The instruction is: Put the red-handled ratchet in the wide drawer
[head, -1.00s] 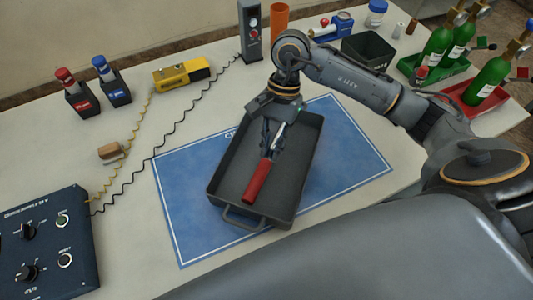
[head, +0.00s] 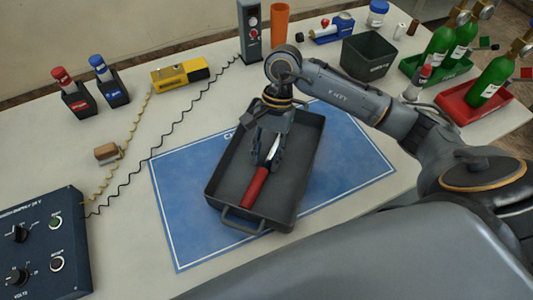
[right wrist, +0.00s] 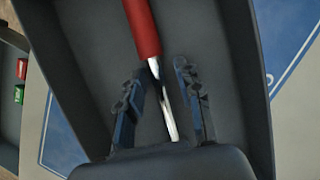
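The red-handled ratchet (head: 256,186) lies in the dark grey wide drawer (head: 302,170), its red handle toward the drawer's pull handle. The drawer rests like an open tray on the blue mat (head: 345,160). My right gripper (head: 266,160) points down inside the drawer around the ratchet's metal end. In the right wrist view the fingers of my right gripper (right wrist: 162,105) stand apart, with the ratchet's shank (right wrist: 167,105) between them and gaps on both sides. The red handle (right wrist: 142,28) extends beyond the fingertips. My left gripper is not in view.
A dark open bin (head: 368,57) and green cylinders (head: 490,82) in trays stand at the right. A yellow device (head: 180,73) and a grey post (head: 250,32) stand behind the mat. A blue control box (head: 40,245) is at the front left. The mat's left side is clear.

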